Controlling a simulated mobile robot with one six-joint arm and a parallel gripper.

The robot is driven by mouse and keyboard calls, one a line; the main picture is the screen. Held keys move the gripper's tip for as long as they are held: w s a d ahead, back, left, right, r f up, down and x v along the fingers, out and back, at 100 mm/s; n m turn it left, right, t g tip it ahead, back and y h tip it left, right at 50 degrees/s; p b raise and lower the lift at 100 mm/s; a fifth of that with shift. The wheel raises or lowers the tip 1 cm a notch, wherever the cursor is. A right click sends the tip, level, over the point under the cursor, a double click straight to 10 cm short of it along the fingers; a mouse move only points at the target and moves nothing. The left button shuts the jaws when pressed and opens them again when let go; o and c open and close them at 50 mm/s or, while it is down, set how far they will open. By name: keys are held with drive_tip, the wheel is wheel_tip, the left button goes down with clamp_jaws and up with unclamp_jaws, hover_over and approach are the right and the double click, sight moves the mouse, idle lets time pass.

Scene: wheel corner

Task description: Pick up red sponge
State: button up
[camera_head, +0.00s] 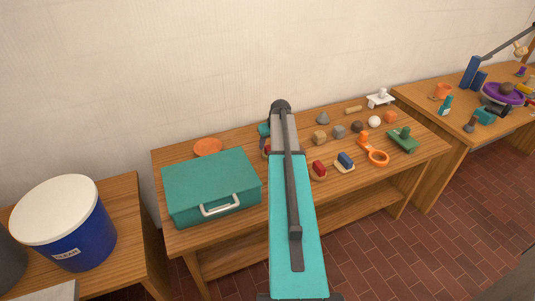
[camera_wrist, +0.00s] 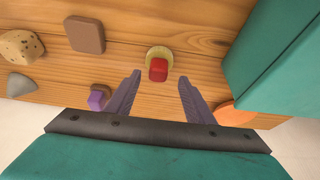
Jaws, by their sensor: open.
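In the wrist view, a small red block (camera_wrist: 158,69) sits on a pale yellow, rounded base (camera_wrist: 159,51) on the wooden table. My gripper (camera_wrist: 160,77) is open and empty, with its fingers apart on either side of the red block in the picture. I cannot tell the height left between them. In the head view, a red patch (camera_head: 267,149) shows at the left edge of my arm, mostly hidden. Which red thing is the sponge is unclear. My fingers are hidden in the head view.
A teal case (camera_head: 211,184) stands left of my arm; it also borders the right of the wrist view (camera_wrist: 280,60). A brown block (camera_wrist: 85,35) and a purple piece (camera_wrist: 97,98) lie near the gripper. Several small objects fill the table's right half.

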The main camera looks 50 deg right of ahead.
sight(268, 147)
drive_tip(key=shift+w+f, duration=0.1)
drive_tip(key=shift+w+d+f+p, duration=0.2)
drive_tip(key=shift+w+f+p, duration=0.05)
drive_tip(key=shift+f+p, duration=0.15)
drive_tip(key=shift+p+x, duration=0.7)
drive_tip(key=shift+x, duration=1.3)
drive_tip(key=c, duration=1.1)
drive_tip(key=shift+d+r, duration=0.1)
drive_tip(key=shift+r, duration=0.1)
